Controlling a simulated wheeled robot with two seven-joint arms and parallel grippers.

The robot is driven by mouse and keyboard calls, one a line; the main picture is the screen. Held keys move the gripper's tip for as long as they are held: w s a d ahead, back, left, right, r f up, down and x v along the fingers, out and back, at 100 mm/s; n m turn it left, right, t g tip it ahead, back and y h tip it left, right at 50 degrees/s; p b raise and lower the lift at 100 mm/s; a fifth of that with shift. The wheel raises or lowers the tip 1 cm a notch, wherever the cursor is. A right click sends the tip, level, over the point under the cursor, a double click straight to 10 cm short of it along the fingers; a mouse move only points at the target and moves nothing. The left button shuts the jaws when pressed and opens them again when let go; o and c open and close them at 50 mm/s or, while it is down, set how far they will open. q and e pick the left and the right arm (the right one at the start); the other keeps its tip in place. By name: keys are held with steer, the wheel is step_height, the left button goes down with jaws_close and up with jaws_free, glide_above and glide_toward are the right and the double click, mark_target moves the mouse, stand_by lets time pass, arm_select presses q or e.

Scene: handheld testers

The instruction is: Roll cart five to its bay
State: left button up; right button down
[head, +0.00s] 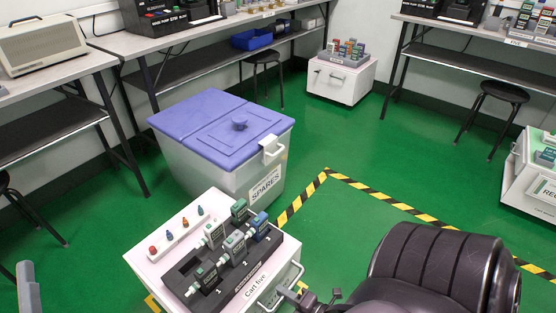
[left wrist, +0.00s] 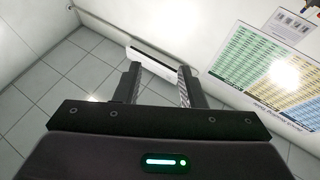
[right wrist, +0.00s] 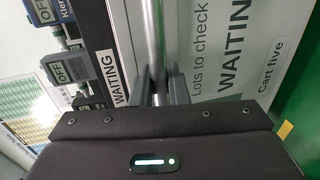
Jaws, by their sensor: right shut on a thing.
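Cart five (head: 150,258) is a white cart at the bottom centre of the head view, with several handheld testers (head: 235,245) in a black tray on top. My right gripper (right wrist: 165,88) is shut on its metal bar handle (right wrist: 153,40), beside a "WAITING" sheet (right wrist: 235,50) in the right wrist view. Black-and-yellow floor tape (head: 385,203) has a corner behind the cart. Its left line passes behind or under the cart; yellow shows at the cart's lower left.
A grey bin (head: 200,175) with a blue lid, labelled SPARES, stands close behind the cart. A white cart (head: 340,82) is at the back, another (head: 530,180) at the right edge. Benches and stools line the walls. Green floor inside the tape is clear.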

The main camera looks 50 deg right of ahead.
arm_select(q)
steer(key=shift+w+d+f+g, duration=0.1)
steer(key=shift+f+g, duration=0.15)
steer(key=shift+f, duration=0.25)
steer(key=shift+w+d+f+g, duration=0.1)
steer(key=shift+f+g, duration=0.15)
steer(key=shift+f, duration=0.2)
arm_select(e)
steer(key=shift+s+f, duration=0.15)
steer(key=shift+s, duration=0.4)
steer(key=c, duration=1.5)
jaws_free()
steer(key=shift+s, duration=0.1)
arm_select(q)
steer(key=shift+s, duration=0.1)
